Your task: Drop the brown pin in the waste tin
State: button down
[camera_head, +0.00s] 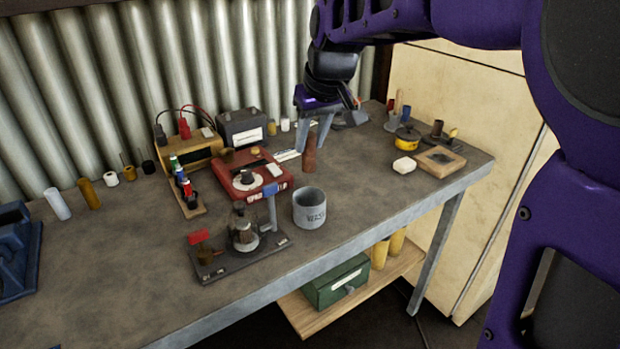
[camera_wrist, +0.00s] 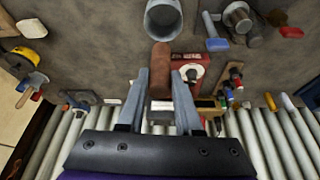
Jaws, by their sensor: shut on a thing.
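The brown pin (camera_head: 309,155) is upright in my gripper (camera_head: 313,147), above or at the bench behind the waste tin; I cannot tell its exact height. In the wrist view the pin (camera_wrist: 162,58) sits between the two grey fingers of my gripper (camera_wrist: 160,73), its rounded end pointing towards the tin. The waste tin (camera_head: 309,211) is a grey open cup with dark lettering, standing upright near the bench's front edge. In the wrist view the tin (camera_wrist: 163,20) is at the top, just beyond the pin and apart from it.
A red box with a white dial (camera_head: 253,176) stands left of the pin. A dark stand with a glass jar (camera_head: 243,230) is left of the tin. The bench right of the tin is clear.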

aim_at(311, 159)
notch_tip(311, 159, down, 5)
jog(key=shift+s+r+b, duration=0.1)
jog(key=shift+s+b, duration=0.05)
jog(key=shift+b, duration=0.3)
jog(key=shift+f+b, duration=0.4)
jog(key=shift+f, duration=1.8)
jog(key=shift+f+b, duration=0.5)
jog(key=shift+f, duration=0.15)
jog(key=c, duration=0.6)
grip_release()
